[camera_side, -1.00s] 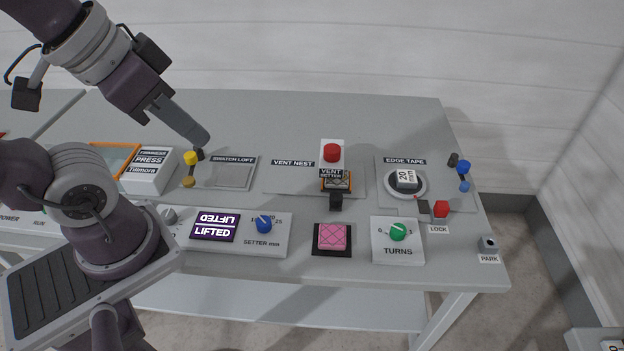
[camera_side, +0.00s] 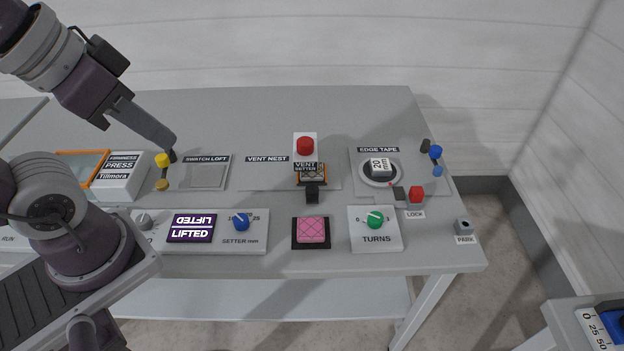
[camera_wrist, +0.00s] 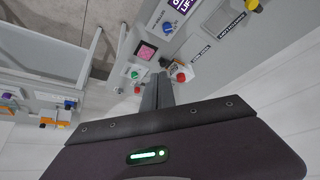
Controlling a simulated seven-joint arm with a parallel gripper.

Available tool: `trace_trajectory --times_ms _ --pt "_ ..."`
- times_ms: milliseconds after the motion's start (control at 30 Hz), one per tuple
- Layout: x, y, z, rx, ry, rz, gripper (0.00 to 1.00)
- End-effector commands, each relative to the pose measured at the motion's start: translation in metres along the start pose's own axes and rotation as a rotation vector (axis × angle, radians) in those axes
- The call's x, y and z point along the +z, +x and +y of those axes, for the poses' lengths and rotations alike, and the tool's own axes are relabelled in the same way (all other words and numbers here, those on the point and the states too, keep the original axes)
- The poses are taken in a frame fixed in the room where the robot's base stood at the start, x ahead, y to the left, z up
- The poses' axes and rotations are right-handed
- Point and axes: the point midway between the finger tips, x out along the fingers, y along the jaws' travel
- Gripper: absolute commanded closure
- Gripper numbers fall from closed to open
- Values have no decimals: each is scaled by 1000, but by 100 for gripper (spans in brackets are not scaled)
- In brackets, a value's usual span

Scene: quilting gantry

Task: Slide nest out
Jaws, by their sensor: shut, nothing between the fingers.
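The vent nest, labelled VENT NEST (camera_side: 268,158), is a flat grey strip on the bench in the side view. At its right sits a vent setter (camera_side: 311,174) with an orange frame, a black handle block (camera_side: 312,193) at its front and a red button (camera_side: 305,145) behind. My gripper (camera_side: 172,151) is shut and empty, above the left part of the bench beside the yellow knob (camera_side: 162,160), well left of the handle.
A purple display (camera_side: 191,228) reads LIFTED, with a blue setter knob (camera_side: 241,222) beside it. A pink pad (camera_side: 311,230) and a green turns knob (camera_side: 375,220) stand in front of the nest. The edge tape reel (camera_side: 380,170) and red lock knob (camera_side: 416,194) are right of it.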

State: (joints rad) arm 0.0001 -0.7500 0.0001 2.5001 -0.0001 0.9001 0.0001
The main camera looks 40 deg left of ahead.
Motion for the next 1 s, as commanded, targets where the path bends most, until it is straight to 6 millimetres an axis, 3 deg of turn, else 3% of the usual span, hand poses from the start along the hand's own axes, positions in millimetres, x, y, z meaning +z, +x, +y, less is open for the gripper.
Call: trace_trajectory --times_ms 367,467,567,633,767,800,900,1000 --pt "0 0 0 0 0 0 100" --pt "-6 2 0 -1 -2 -11 80" --pt "-36 14 0 -3 -13 -67 61" --pt "-68 37 0 -6 -24 -127 50" --pt "-121 106 1 -12 -49 -240 50" --pt "-132 133 2 -14 -57 -275 50" --pt "-147 206 4 -18 -76 -358 50" --pt "-145 272 6 -22 -92 -425 50"
